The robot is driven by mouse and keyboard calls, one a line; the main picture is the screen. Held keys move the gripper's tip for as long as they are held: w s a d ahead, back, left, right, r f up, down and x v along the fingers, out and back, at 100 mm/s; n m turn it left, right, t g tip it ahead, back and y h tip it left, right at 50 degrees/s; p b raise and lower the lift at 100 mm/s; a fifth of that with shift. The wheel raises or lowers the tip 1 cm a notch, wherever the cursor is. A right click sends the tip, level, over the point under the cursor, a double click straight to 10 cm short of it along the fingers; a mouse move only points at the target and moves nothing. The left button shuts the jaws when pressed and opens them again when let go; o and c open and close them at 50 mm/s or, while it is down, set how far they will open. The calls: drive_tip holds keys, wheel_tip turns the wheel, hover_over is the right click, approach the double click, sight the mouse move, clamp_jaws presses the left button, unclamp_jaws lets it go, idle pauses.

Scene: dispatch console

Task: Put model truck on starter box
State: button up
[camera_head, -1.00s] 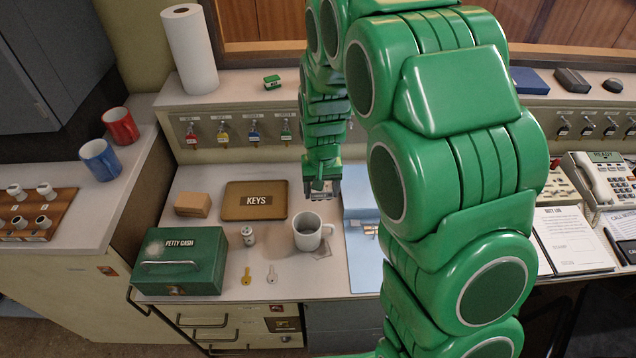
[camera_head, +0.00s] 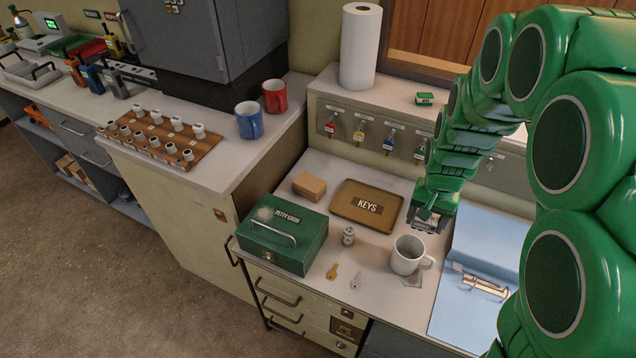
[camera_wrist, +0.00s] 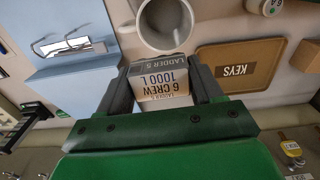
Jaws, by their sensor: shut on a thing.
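My gripper (camera_head: 430,222) is shut on a small pale block (camera_wrist: 162,86) printed "6 CREW 1000 L" and "LADDER 5". It shows between the two fingers in the wrist view. I cannot tell from its printed face whether it is the model truck. In the head view the gripper hangs over the counter, between the KEYS tray (camera_head: 372,190) and the blue folder (camera_head: 490,240), behind the white mug (camera_head: 407,254). The held block is mostly hidden there. I cannot identify a starter box by any label.
A green petty cash box (camera_head: 290,235), a brown box (camera_head: 309,185), a small canister (camera_head: 348,236) and two keys stand left of the mug. A rack of small knobs (camera_head: 160,142) sits on the left counter.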

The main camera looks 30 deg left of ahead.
drive_tip(key=s+a+r, duration=0.1)
drive_tip(key=a+r, duration=0.1)
drive_tip(key=a, duration=1.1)
drive_tip(key=s+a+r, duration=0.1)
drive_tip(key=a+r, duration=0.1)
drive_tip(key=a, duration=1.2)
hover_over(310, 181)
drive_tip(key=shift+s+f, duration=0.1)
drive_tip(key=shift+f, duration=6.15)
drive_tip(key=o, duration=1)
drive_tip(key=shift+f, duration=0.1)
drive_tip(key=shift+o, duration=0.2)
